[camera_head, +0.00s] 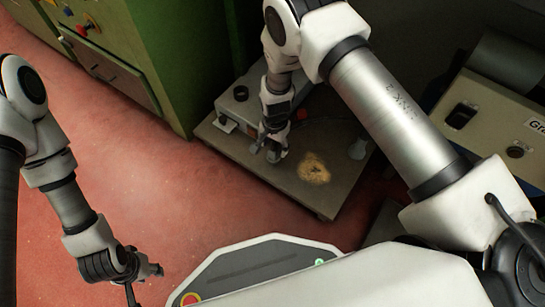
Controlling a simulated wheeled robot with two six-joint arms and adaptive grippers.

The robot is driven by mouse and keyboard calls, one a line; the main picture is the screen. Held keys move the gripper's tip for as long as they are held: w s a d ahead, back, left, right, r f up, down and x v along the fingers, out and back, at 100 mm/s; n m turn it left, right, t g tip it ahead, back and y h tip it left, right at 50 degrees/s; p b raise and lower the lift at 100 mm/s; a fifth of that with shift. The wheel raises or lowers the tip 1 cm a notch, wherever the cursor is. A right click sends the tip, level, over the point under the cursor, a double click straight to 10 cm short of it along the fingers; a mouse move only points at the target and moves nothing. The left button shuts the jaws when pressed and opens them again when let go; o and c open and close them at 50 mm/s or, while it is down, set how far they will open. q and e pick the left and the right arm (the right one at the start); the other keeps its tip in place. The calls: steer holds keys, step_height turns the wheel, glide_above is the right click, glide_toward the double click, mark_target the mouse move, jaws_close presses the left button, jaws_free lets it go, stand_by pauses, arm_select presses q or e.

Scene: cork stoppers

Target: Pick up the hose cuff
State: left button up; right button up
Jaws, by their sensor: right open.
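No hose cuff can be made out for certain. A small pale grey piece (358,148) near the right edge of the low board (325,205) may be it, but it is too small to tell. My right gripper (272,154) points down over the middle of the board. It is open, left of a tan, crumbly round patch (313,168). Whether anything lies between its fingers is too small to see. My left gripper (146,279) hangs over the red floor at lower left, away from the board; its jaw opening is unclear.
A grey box with a black knob (240,92) stands at the board's back left. A green cabinet (155,50) rises behind it. A beige control panel (490,125) is at the right. The red floor (140,170) left of the board is clear.

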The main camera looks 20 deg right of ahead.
mark_target(273, 148)
step_height(273, 148, down, 4)
steer(key=shift+w+a+f+b, duration=0.1)
steer(key=shift+a+b, duration=0.05)
steer(key=shift+b, duration=0.85)
steer(key=shift+r, duration=0.2)
arm_select(q)
step_height(273, 148, down, 3)
steer(key=shift+r, duration=0.1)
arm_select(e)
jaws_close()
